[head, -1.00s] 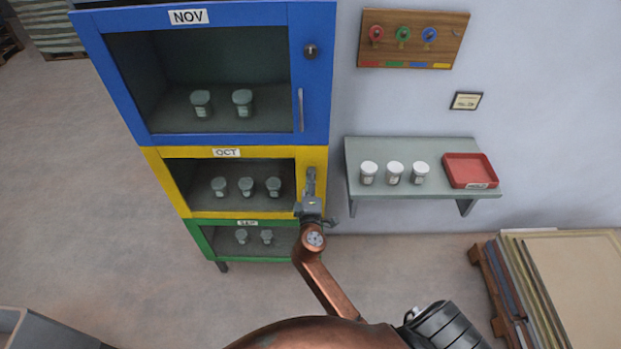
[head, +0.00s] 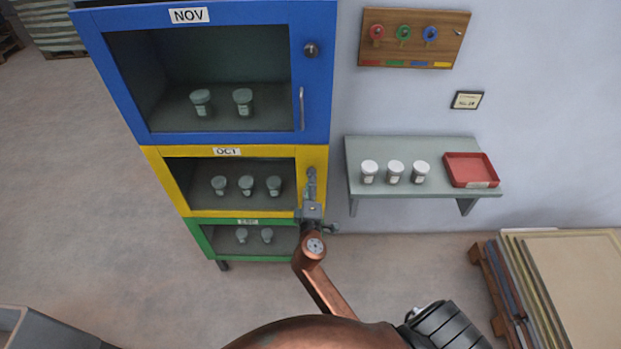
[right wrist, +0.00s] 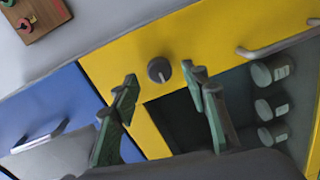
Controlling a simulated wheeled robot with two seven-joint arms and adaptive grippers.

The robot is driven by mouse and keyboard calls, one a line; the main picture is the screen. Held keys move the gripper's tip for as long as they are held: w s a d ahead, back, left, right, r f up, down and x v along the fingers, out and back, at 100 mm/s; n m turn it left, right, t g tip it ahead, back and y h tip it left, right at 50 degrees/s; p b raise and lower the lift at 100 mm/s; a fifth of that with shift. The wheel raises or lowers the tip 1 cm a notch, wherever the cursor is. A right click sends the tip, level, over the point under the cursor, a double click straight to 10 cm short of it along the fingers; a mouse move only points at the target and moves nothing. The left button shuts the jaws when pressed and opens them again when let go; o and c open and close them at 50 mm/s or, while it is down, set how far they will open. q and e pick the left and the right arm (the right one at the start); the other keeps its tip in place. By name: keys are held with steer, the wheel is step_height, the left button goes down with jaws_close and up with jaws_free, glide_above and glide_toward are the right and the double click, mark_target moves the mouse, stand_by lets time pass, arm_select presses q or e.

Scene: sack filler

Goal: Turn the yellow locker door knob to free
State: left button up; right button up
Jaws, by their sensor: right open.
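The yellow locker door (head: 311,157), labelled OCT, is shut in the middle of the stack. Its round dark knob (right wrist: 158,69) shows in the right wrist view, with a pale pointer line on its face. My right gripper (head: 311,183) is in front of the door's right side and hides the knob in the head view. In the right wrist view my right gripper (right wrist: 160,76) is open and empty, its two green-grey fingertips on either side of the knob. I cannot tell whether they touch it. My left gripper is not in view.
The blue NOV locker (head: 311,100) is above and the green locker (head: 205,240) below. The yellow door's bar handle (right wrist: 280,40) is beside the knob. A wall shelf (head: 430,148) with white jars and a red tray (head: 470,170) is to the right. A key board (head: 415,25) hangs above.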

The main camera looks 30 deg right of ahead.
steer(key=v, duration=0.9)
steer(key=shift+s+a, duration=0.2)
steer(key=shift+s, duration=0.05)
steer(key=shift+d, duration=0.1)
